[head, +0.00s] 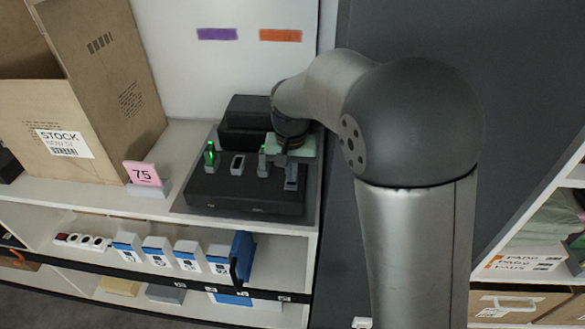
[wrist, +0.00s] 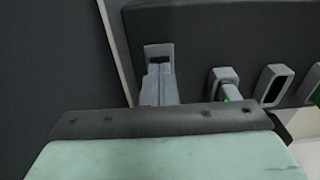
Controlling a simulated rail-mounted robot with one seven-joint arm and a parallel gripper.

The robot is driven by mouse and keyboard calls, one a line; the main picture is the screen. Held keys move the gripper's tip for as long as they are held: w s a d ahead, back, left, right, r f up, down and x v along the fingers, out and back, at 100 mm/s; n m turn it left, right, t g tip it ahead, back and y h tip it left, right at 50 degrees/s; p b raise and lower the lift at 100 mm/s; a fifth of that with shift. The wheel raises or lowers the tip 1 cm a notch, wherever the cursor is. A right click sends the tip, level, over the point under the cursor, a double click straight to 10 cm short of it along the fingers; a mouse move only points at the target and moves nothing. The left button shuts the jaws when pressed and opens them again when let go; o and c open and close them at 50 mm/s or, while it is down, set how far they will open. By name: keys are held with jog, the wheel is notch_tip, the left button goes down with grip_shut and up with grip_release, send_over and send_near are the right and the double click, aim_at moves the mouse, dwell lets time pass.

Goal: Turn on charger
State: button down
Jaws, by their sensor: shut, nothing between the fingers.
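The charger (head: 245,192) is a black box with a row of grey-framed slots, on the white shelf's dark mat. A grey unit with a bright green light (head: 210,153) stands in its left slot. Beside it is an empty slot (head: 237,165), then another upright unit (head: 262,160), which shows a small green light in the wrist view (wrist: 226,90). My gripper (head: 291,184) is over the rightmost slot. In the wrist view its fingers (wrist: 159,84) are together and empty, tips at that slot's frame (wrist: 158,50). I cannot tell whether they touch it.
A large open carton (head: 75,120) stands at the left, with a pink "75" tag (head: 143,174) between it and the charger. A black block (head: 242,122) sits behind the charger. A dark panel is at the right.

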jog(key=shift+r, duration=0.1)
jog(key=shift+r+p, duration=0.3)
notch_tip(320, 180, up, 13)
jog(key=s+p, duration=0.1)
jog(key=shift+s, duration=0.35)
jog(key=shift+r, duration=0.1)
